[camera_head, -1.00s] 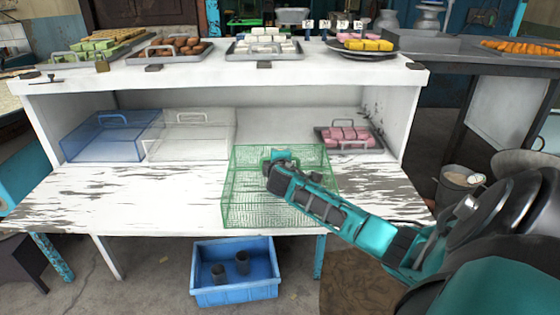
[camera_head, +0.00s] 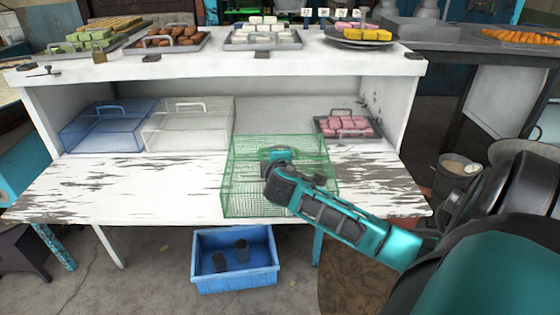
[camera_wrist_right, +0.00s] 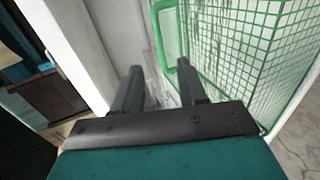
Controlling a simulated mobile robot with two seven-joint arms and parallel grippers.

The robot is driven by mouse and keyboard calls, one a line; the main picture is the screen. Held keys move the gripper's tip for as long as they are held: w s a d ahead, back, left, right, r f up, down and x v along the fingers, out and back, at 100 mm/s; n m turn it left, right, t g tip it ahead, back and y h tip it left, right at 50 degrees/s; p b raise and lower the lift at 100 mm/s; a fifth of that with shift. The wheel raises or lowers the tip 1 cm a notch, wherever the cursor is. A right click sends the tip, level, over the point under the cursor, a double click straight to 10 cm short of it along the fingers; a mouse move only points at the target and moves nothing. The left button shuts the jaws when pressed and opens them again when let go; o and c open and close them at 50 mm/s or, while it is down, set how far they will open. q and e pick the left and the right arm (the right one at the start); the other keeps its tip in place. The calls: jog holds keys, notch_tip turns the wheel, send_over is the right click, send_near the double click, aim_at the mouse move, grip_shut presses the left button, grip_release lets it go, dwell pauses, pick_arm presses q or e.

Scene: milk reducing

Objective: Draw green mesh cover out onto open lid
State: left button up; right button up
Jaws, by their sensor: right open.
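The green mesh cover (camera_head: 240,192) sits right of centre on the worn white open lid (camera_head: 110,185). Its back reaches the mouth of the cabinet and its front is at the lid's front edge. My right gripper (camera_head: 277,153) is over the back part of the cover in the head view. In the right wrist view my right gripper (camera_wrist_right: 160,88) has its two fingers apart, with nothing clearly between them. The cover's green handle (camera_wrist_right: 167,38) shows just beyond the fingers, close to the right one. Whether they touch is unclear. My left gripper is not in view.
A blue cover (camera_head: 103,130) and a clear cover (camera_head: 188,128) stand left inside the cabinet. A tray of pink pieces (camera_head: 346,127) stands at right inside. The shelf top (camera_head: 215,66) above carries several trays. The lid's left half is bare. A blue crate (camera_head: 235,270) is below.

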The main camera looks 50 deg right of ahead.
jog(key=shift+v, duration=2.1)
jog(key=s+a+f+m+g+y, duration=0.3)
jog(key=s+a+f+m+y, duration=0.15)
jog(key=s+a, duration=0.7)
jog(key=s+a+f+m+g+y, duration=0.3)
jog(key=s+a+f+y, duration=0.25)
jog(key=s+a, duration=0.6)
jog(key=w+a+f+t+y, duration=0.1)
jog(key=w+a+f+t, duration=0.2)
jog(key=w+f+t, duration=0.3)
jog(key=shift+w+a+f+n+t+y, duration=0.2)
jog(key=shift+w+f+n+t+y, duration=0.25)
jog(key=shift+w+f, duration=0.4)
jog(key=shift+s+d+f, duration=0.1)
jog(key=shift+s, duration=0.1)
